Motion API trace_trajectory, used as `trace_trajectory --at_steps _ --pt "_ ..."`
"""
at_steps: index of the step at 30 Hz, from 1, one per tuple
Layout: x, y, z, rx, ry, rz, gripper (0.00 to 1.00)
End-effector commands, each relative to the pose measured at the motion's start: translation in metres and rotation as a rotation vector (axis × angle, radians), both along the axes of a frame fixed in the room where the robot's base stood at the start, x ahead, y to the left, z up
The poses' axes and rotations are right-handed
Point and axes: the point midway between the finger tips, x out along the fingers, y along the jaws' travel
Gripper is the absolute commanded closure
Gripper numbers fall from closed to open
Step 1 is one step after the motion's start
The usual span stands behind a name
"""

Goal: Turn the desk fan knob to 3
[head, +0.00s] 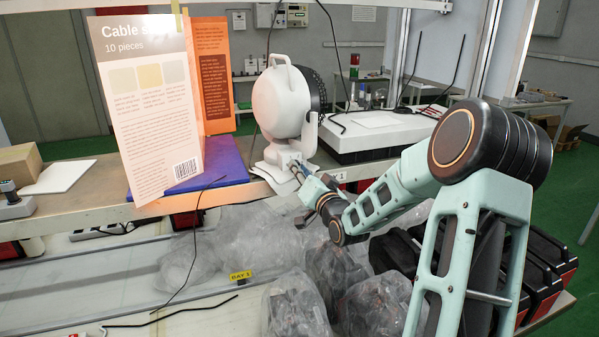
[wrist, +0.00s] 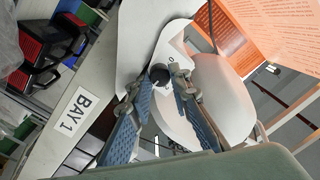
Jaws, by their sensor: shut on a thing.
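The white desk fan (head: 278,105) stands on the shelf in the middle of the head view, with its rounded back and base towards me. Its small dark knob (wrist: 159,74) shows on the white base in the wrist view. My gripper (head: 300,170) reaches the fan's base from the lower right. In the wrist view my gripper (wrist: 161,82) has its blue-padded fingers on either side of the knob and is shut on it. The knob is too small in the head view to make out.
A tall cable leaflet (head: 148,100) and an orange one (head: 212,75) stand left of the fan by a blue mat (head: 222,170). A white-topped box (head: 375,133) is to its right. Clear plastic bags (head: 255,240) and black-red cases (head: 535,270) lie below my arm.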

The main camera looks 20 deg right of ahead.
Motion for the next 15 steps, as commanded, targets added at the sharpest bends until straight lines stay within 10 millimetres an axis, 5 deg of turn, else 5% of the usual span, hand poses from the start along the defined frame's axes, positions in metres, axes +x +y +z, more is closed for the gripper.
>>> trace_trajectory --at_steps 13,14,15 --pt "-0.0001 -0.0001 -0.0001 0.014 0.0 -0.001 1.0" --pt "-0.0001 -0.0002 -0.0001 0.013 0.0 -0.001 0.8" --pt "-0.0001 -0.0002 -0.0001 0.013 0.0 -0.001 0.75"
